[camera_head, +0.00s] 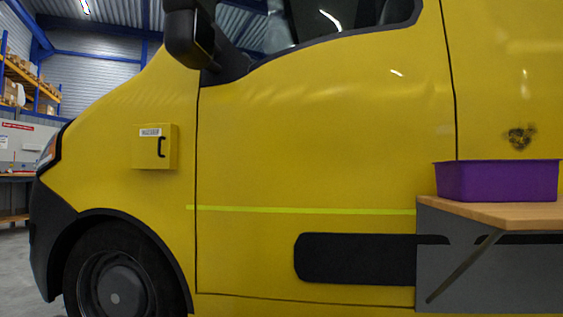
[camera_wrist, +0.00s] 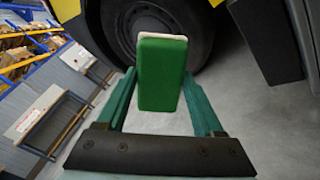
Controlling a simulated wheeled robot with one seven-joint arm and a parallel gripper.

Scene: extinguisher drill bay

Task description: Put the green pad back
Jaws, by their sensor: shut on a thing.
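The green pad (camera_wrist: 161,75) is a green block with a pale edge along its top. It shows in the wrist view, between the two green fingers of my gripper (camera_wrist: 160,90). My gripper is shut on the pad and holds it in the air in front of a van's wheel. Neither my gripper nor the pad shows in the head view. I cannot tell from the frames which place the pad belongs to.
A yellow van (camera_head: 310,140) fills the head view. A small yellow box (camera_head: 146,152) with a black handle is on its side. At right, a purple bin (camera_head: 497,181) stands on a wooden shelf (camera_head: 490,212). Racks and a bench stand at far left. Grey floor is clear below my gripper.

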